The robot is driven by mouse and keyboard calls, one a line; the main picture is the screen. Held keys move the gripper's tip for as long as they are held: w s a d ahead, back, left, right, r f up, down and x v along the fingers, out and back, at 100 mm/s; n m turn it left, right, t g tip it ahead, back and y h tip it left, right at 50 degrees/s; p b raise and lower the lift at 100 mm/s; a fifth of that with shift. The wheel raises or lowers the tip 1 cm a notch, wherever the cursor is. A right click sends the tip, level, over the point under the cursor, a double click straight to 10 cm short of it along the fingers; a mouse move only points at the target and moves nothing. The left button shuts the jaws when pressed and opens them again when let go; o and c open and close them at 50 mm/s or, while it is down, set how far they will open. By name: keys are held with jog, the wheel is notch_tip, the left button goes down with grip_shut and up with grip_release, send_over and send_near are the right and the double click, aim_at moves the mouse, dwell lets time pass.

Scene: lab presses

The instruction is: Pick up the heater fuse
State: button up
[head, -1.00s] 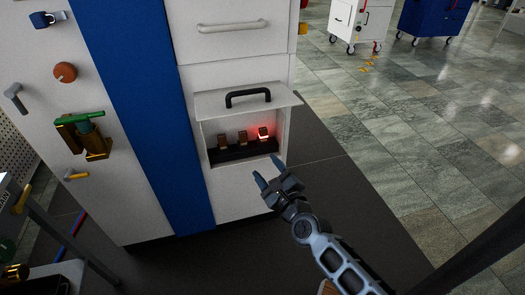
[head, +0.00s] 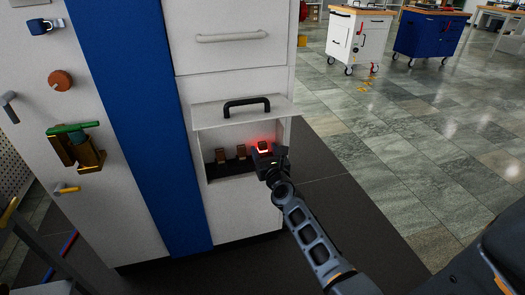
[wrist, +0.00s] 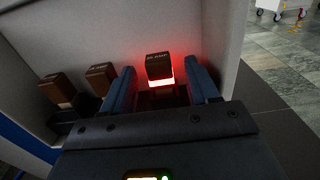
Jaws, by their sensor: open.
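The fuse compartment (head: 207,150) in the white cabinet is open, its flap with the black handle raised. Three brown fuses sit in a row on a dark base inside. The right fuse (wrist: 160,66) glows red at its lower part and has small lettering on top that I cannot read surely; it also shows in the head view (head: 264,147). I cannot tell from the lettering which is the heater fuse. The middle fuse (wrist: 101,79) and left fuse (wrist: 56,89) are unlit. My gripper (wrist: 163,88) is open, its blue fingers on either side of the glowing fuse, with visible gaps.
The raised flap (head: 240,112) hangs over the compartment opening. The compartment's right wall (wrist: 225,45) stands close to my right finger, and the middle fuse is close to my left finger. Knobs and a green-topped brass part (head: 75,147) are on the panel at left.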

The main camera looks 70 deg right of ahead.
jog(key=shift+w+d, duration=0.35)
jog(key=shift+d, duration=0.05)
jog(key=shift+c, duration=0.4)
grip_shut()
